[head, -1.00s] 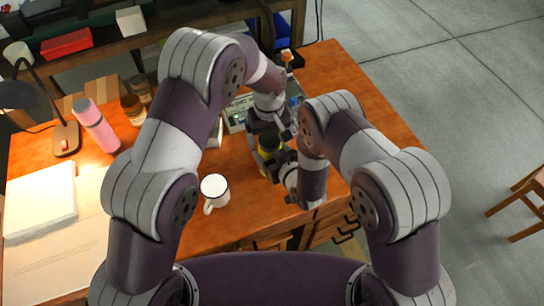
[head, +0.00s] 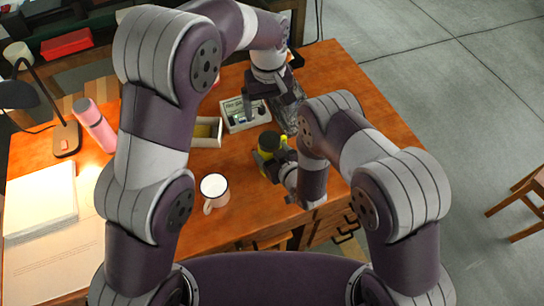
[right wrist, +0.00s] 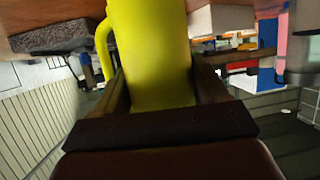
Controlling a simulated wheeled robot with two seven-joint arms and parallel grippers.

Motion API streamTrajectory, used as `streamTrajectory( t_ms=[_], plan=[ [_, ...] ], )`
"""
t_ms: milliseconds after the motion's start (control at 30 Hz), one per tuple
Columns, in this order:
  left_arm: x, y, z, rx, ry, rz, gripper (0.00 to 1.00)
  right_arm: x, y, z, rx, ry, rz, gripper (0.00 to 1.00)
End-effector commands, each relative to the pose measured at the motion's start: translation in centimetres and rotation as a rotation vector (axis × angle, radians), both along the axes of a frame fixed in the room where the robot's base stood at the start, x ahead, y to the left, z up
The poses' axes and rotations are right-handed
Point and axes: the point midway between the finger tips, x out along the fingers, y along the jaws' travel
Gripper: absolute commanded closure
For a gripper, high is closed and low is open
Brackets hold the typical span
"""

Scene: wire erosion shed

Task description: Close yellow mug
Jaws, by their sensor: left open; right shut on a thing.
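The yellow mug (head: 268,138) stands near the middle of the wooden desk in the head view, partly hidden by my right gripper (head: 272,160). In the right wrist view the mug's yellow body (right wrist: 150,50) fills the space between the fingers of my right gripper (right wrist: 155,95), which is shut on it. Its handle (right wrist: 104,48) shows on the left there. I cannot make out a lid on the mug. My left gripper (head: 263,106) is open and empty, behind the mug and above the desk, near a white labelled box.
A white mug (head: 214,187) stands left of the yellow one. An open tray with something yellow in it (head: 206,131), the labelled box (head: 236,121) and a dark grey block (head: 288,113) lie behind. A pink bottle (head: 95,124) and lamp (head: 66,138) stand left. The desk's right side is clear.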

Motion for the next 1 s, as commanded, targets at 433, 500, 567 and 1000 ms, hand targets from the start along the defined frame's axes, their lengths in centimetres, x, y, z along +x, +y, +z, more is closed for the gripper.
streamTrajectory(
  t_ms=[433, 500, 567, 1000],
  plan=[
    [0.0, 0.0, 0.0, 0.000, 0.000, 0.000, 0.07, 0.0, 0.0, 0.0, 0.000, -0.001, 0.000, 0.00],
    [0.0, 0.0, 0.0, 0.000, 0.000, 0.000, 0.07, 0.0, 0.0, 0.0, 0.000, -0.001, 0.000, 0.00],
    [0.0, 0.0, 0.0, 0.000, 0.000, 0.000, 0.07, 0.0, 0.0, 0.0, 0.000, -0.001, 0.000, 0.00],
    [0.0, 0.0, -0.6, 0.000, 0.000, 0.000, 0.07, -6.3, -3.6, 2.9, 0.000, 0.001, -0.001, 0.00]
  ],
)
